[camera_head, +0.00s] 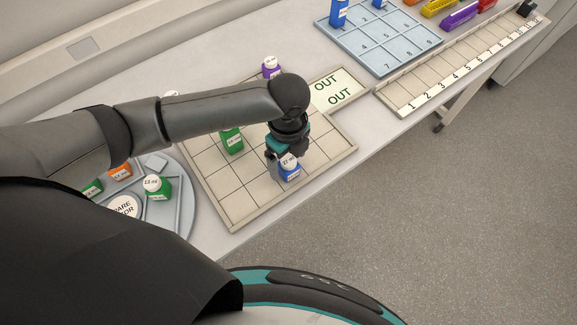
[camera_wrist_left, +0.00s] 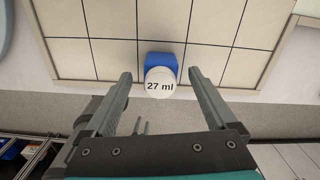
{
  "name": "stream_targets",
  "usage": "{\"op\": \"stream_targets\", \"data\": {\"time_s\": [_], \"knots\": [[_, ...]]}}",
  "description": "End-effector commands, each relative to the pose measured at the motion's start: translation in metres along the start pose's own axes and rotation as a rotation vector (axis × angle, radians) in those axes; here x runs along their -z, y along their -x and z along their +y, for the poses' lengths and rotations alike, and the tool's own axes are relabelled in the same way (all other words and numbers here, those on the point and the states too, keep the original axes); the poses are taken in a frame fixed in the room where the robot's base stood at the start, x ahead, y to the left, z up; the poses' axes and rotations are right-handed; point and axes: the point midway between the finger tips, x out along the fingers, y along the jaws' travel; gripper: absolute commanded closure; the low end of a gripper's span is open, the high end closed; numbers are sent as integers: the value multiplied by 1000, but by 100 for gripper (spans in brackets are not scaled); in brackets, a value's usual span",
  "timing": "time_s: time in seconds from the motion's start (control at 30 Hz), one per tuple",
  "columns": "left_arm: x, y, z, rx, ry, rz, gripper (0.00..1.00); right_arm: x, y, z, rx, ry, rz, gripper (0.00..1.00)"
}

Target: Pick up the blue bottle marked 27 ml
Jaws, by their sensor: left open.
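The blue bottle marked 27 ml (camera_head: 289,171) stands on the beige gridded tray (camera_head: 239,206), near its front edge. It has a white round cap; in the left wrist view the cap of the blue bottle (camera_wrist_left: 160,82) reads 27 ml. My left gripper (camera_head: 283,158) is at the bottle, partly covering it from above. In the left wrist view the left gripper's fingers (camera_wrist_left: 160,80) are apart, one on each side of the bottle, with gaps between. The right gripper is not in view.
A green bottle (camera_head: 232,141) stands on the same tray, and a purple bottle (camera_head: 270,68) stands at its back. A round grey tray (camera_head: 184,208) with green and orange bottles is at the left. A blue numbered tray (camera_head: 388,66) and a numbered rack (camera_head: 440,79) lie at the right.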

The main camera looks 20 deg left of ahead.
Motion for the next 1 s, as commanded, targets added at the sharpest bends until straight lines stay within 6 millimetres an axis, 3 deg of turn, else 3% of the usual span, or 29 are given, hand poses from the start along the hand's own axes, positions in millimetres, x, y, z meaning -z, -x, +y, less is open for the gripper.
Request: {"op": "stream_targets", "data": {"time_s": [0.1, 0.37, 1.0], "knots": [[1, -11, 0, 0, -1, 0, 9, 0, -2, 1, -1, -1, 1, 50], [0, -12, 0, 1, -1, 0, 10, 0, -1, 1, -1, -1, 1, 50], [0, -12, 0, 1, 0, 0, 82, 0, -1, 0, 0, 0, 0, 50]]}}
